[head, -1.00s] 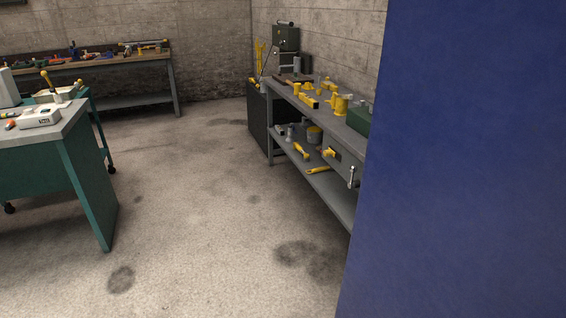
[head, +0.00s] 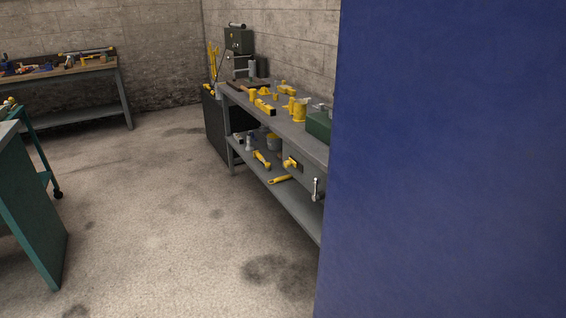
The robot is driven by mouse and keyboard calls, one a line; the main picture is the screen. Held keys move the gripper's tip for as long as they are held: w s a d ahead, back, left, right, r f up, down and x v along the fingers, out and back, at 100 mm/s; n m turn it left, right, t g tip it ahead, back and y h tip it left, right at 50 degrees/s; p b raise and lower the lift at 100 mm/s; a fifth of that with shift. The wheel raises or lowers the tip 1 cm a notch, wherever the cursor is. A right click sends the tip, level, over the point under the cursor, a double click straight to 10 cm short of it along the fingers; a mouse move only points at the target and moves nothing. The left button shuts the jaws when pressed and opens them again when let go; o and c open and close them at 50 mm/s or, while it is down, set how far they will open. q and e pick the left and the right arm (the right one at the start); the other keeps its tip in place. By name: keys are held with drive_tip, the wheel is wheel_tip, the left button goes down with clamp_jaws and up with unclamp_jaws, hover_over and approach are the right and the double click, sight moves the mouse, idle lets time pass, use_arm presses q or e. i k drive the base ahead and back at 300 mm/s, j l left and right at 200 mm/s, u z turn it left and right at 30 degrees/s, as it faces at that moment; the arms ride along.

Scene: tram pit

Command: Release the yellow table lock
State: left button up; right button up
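I cannot make out a yellow table lock for certain. Several yellow items stand on the grey workbench (head: 315,146) along the right wall, among them a yellow cylindrical piece (head: 300,110) and a yellow block (head: 265,107). A yellow part (head: 291,163) sits on a grey box under the bench top, which also bears a silver handle (head: 316,189). Yellow tools (head: 261,159) lie on the lower shelf. Neither of my grippers is in view.
A large blue surface (head: 440,160) fills the right side and hides part of the bench. A green table (head: 30,210) stands at the left edge, and a wooden-topped bench (head: 75,71) at the back left. The concrete floor (head: 165,220) between them is clear.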

sight(288, 164)
drive_tip(key=i+j+u, duration=0.2)
drive_tip(key=i+j, duration=1.95)
